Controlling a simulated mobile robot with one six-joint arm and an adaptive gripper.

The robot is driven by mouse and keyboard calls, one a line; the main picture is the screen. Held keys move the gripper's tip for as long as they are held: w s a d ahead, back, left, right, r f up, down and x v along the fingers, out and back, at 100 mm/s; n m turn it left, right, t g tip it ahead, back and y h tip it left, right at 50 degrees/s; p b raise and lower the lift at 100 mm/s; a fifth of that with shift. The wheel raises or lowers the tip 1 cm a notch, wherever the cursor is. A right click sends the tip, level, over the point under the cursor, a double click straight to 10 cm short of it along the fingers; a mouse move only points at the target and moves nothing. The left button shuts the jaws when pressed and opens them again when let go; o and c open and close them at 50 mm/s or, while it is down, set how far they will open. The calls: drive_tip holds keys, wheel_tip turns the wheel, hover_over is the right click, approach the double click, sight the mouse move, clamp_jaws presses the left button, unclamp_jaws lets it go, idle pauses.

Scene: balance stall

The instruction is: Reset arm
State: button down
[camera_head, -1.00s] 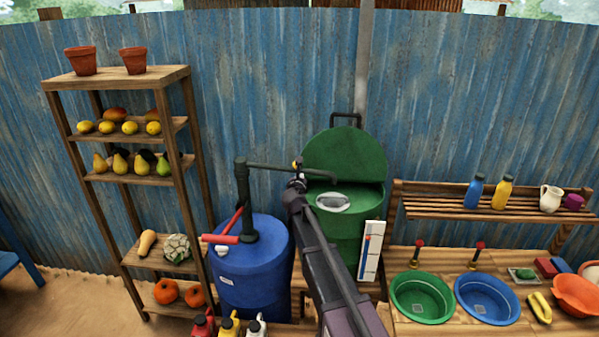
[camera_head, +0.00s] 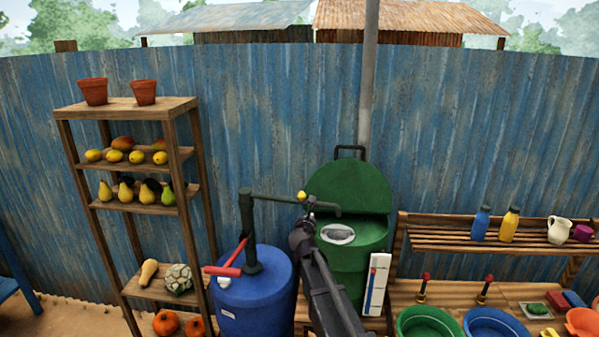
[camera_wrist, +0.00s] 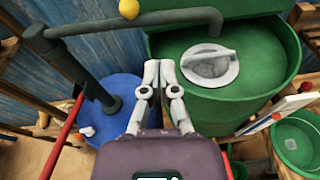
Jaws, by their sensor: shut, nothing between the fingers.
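My gripper (camera_wrist: 158,78) is shut and empty in the wrist view. It points between the blue barrel (camera_wrist: 112,100) and the green drum (camera_wrist: 262,98). In the head view my arm rises from the lower middle, and its end is in front of the green drum (camera_head: 372,235), below the dark spout pipe. The blue barrel (camera_head: 255,310) stands to the left, with a red-handled pump (camera_head: 247,225) on top.
A wooden shelf (camera_head: 150,105) with pots and fruit stands at the left. The green basin (camera_head: 428,325) and blue basin (camera_head: 495,325) sit at the lower right, under a slatted rack (camera_head: 450,238) with bottles. A white gauge board (camera_head: 376,285) stands beside the drum.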

drive_tip(key=s+d+f+m+g+h+b, duration=0.3)
drive_tip(key=s+d+f+m+g+b, duration=0.35)
drive_tip(key=s+d+f+m, duration=0.9)
drive_tip(key=s+a+f+m+g+y+b, duration=0.1)
drive_tip(key=s+f+m+g+y+b, duration=0.1)
drive_tip(key=s+f+m+g, duration=0.2)
drive_tip(key=s+a+f+m+g+y+b, duration=0.1)
drive_tip(key=s+f+m+g+y+b, duration=0.2)
drive_tip(key=s+m, duration=1)
drive_tip(key=s+f+g, duration=0.2)
drive_tip(key=s+f, duration=0.1)
drive_tip(key=f, duration=0.1)
drive_tip(key=shift+s+a+f, duration=0.15)
drive_tip(key=shift+a+f, duration=0.2)
drive_tip(key=shift+a, duration=0.05)
